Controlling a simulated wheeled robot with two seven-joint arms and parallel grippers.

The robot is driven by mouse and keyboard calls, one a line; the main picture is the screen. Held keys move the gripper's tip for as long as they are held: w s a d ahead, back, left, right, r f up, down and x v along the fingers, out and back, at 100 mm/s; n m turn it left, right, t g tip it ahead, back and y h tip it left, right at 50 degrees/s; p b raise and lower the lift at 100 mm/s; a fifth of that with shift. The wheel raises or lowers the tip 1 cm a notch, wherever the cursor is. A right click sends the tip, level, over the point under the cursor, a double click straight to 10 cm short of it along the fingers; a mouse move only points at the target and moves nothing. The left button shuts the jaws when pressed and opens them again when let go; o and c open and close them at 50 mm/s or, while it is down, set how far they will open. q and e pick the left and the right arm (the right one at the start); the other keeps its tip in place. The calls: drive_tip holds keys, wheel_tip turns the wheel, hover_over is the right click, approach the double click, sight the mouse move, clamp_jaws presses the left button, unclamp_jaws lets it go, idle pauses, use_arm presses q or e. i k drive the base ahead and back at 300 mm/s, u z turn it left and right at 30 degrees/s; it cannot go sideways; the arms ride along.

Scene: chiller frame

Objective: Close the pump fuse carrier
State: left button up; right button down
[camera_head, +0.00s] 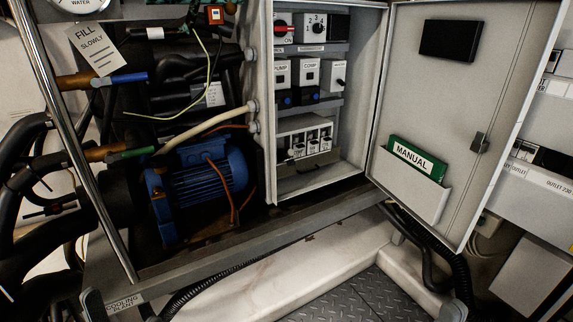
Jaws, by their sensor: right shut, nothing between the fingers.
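The open control box (268,100) stands in the middle. A row of small white fuse carriers (312,146) sits on its lower shelf. At the left of this row one white piece (298,151) seems to lean outward; the lettering is too small to read. A switch labelled PUMP (282,72) is on the shelf above. My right gripper (454,311) shows only as a grey tip at the bottom edge, shut and empty, well below and right of the fuses. Grey tips at the lower left may be my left gripper (93,302); most of it is cut off.
The box door (440,90) stands open to the right, with a green manual (417,158) in its pocket. A blue motor (200,185) and several hoses fill the left. A chrome upright (80,150) crosses the left side. Space before the box opening looks clear.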

sight(290, 162)
drive_tip(key=u, duration=0.55)
drive_tip(key=k, duration=1.35)
drive_tip(key=i, duration=0.55)
drive_tip(key=z, duration=0.7)
drive_tip(key=i, duration=1.15)
drive_tip(key=u, duration=0.55)
